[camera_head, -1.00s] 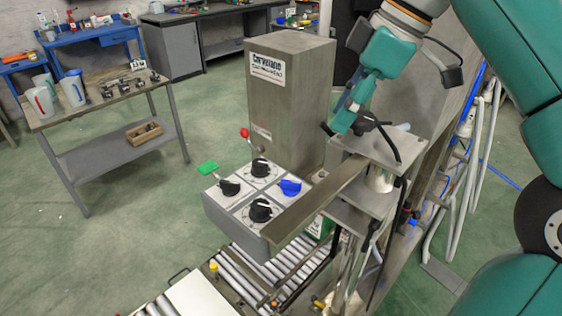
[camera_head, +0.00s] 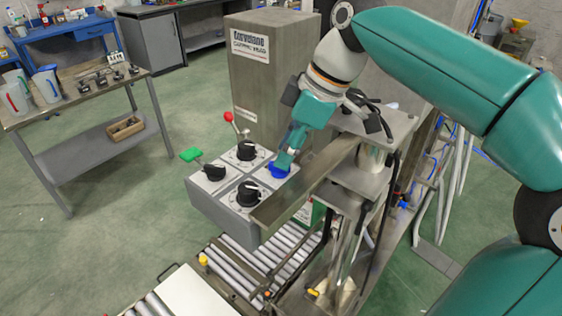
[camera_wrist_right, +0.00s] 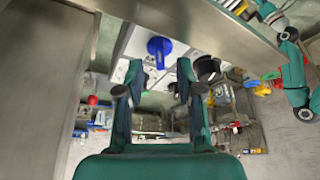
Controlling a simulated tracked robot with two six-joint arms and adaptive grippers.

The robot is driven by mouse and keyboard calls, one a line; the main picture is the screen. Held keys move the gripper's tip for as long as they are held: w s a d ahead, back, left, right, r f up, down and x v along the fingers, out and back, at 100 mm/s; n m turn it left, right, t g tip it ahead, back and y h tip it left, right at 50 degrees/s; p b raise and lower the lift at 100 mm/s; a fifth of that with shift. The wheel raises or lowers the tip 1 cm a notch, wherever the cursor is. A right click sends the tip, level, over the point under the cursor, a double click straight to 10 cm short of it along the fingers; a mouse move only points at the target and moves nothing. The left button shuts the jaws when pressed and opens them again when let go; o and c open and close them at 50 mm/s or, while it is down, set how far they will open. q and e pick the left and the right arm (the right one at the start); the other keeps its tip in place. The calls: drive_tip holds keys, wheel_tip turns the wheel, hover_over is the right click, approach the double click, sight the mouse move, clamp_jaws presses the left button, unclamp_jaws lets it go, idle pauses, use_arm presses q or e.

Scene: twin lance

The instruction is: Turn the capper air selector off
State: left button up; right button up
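A grey control box (camera_head: 215,213) carries a blue knob (camera_head: 279,170) on its right corner and several black knobs, among them one at the front (camera_head: 248,193). I cannot read which knob is labelled the capper air selector. My right gripper (camera_head: 284,159) points down at the blue knob and partly covers it. In the right wrist view the gripper (camera_wrist_right: 160,68) has its two fingers apart, with the blue knob (camera_wrist_right: 159,48) just beyond and between the tips. It does not look clamped. My left gripper does not show in the head view.
A metal rail (camera_head: 300,188) runs close beside the blue knob. A tall metal cabinet (camera_head: 255,95) stands behind the box. A roller conveyor (camera_head: 262,257) lies below.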

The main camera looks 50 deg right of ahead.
drive_tip(key=shift+x, duration=1.35)
drive_tip(key=shift+c, duration=0.3)
clamp_jaws()
